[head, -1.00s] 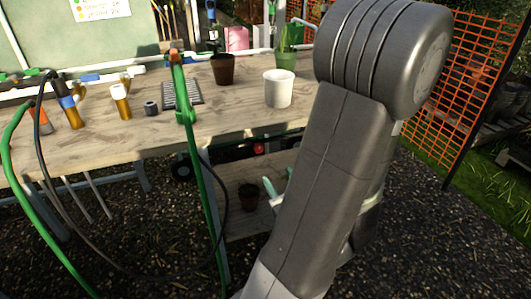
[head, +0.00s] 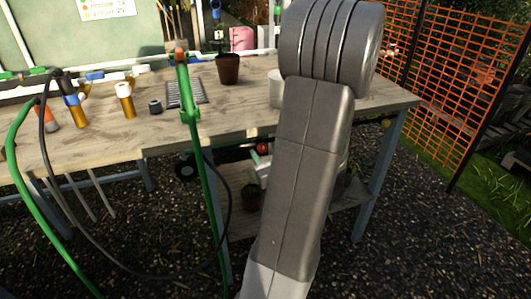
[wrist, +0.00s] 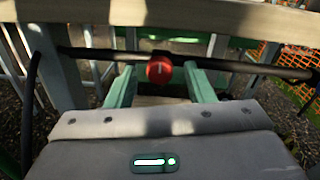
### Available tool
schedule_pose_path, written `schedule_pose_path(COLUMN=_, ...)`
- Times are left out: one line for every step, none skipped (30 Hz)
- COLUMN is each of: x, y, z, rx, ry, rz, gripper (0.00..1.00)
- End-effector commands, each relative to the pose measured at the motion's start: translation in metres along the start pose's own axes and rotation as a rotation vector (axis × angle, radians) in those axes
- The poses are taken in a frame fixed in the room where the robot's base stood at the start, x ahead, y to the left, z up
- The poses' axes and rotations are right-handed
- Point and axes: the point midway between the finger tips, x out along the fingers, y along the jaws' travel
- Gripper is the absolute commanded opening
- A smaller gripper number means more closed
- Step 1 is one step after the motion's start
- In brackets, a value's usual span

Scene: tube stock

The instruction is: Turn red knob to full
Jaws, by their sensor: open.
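The red knob (wrist: 159,70) sits on a dark pipe under the bench edge, with a short pale mark on its face. In the head view the red knob (head: 262,148) shows small below the bench top, just left of my arm. My gripper (wrist: 160,82) is open in the wrist view, with one green finger on each side of the knob. The fingertips are close to the knob; I cannot tell whether they touch it. In the head view my gripper is mostly hidden behind my arm.
The wooden bench (head: 130,112) overhangs the knob. On it stand a brown pot (head: 228,68), a partly hidden white pot (head: 275,88) and brass fittings (head: 125,100). A green hose (head: 192,140) hangs left of the knob. Orange mesh fencing (head: 450,80) is at right.

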Motion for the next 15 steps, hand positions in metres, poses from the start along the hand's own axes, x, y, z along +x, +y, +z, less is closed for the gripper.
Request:
schedule_pose_path(x=0.0022, y=0.0002, z=0.0000, rx=0.000, ry=0.000, rz=0.001, gripper=0.48)
schedule_pose_path(x=0.0029, y=0.0001, z=0.0000, rx=0.000, ry=-0.001, rz=0.001, gripper=0.48)
schedule_pose_path(x=0.0036, y=0.0000, z=0.0001, rx=0.000, ry=-0.001, rz=0.000, gripper=0.48)
schedule_pose_path(x=0.0039, y=0.0000, z=0.0001, rx=0.000, ry=-0.001, rz=0.000, gripper=0.48)
schedule_pose_path(x=0.0040, y=0.0000, z=0.0001, rx=0.000, ry=0.000, rz=0.000, gripper=0.48)
schedule_pose_path(x=0.0040, y=-0.0001, z=0.0001, rx=0.000, ry=0.000, rz=0.000, gripper=0.48)
schedule_pose_path(x=0.0040, y=-0.0001, z=0.0001, rx=0.000, ry=0.000, rz=0.000, gripper=0.48)
schedule_pose_path(x=0.0039, y=-0.0001, z=0.0001, rx=0.000, ry=0.000, rz=0.000, gripper=0.48)
schedule_pose_path(x=0.0039, y=-0.0001, z=0.0001, rx=0.000, ry=0.000, rz=0.000, gripper=0.48)
schedule_pose_path(x=0.0039, y=-0.0001, z=0.0001, rx=0.000, ry=0.000, rz=0.000, gripper=0.48)
schedule_pose_path(x=0.0038, y=-0.0001, z=0.0001, rx=0.000, ry=0.000, rz=0.000, gripper=0.44)
schedule_pose_path(x=0.0038, y=-0.0001, z=0.0001, rx=0.000, ry=0.000, rz=0.000, gripper=0.37)
schedule_pose_path(x=0.0038, y=-0.0001, z=0.0001, rx=0.000, ry=0.000, rz=0.000, gripper=0.31)
schedule_pose_path(x=0.0037, y=0.0000, z=0.0001, rx=0.000, ry=0.000, rz=0.000, gripper=0.25)
schedule_pose_path(x=0.0037, y=0.0000, z=0.0001, rx=0.000, ry=0.000, rz=0.000, gripper=0.17)
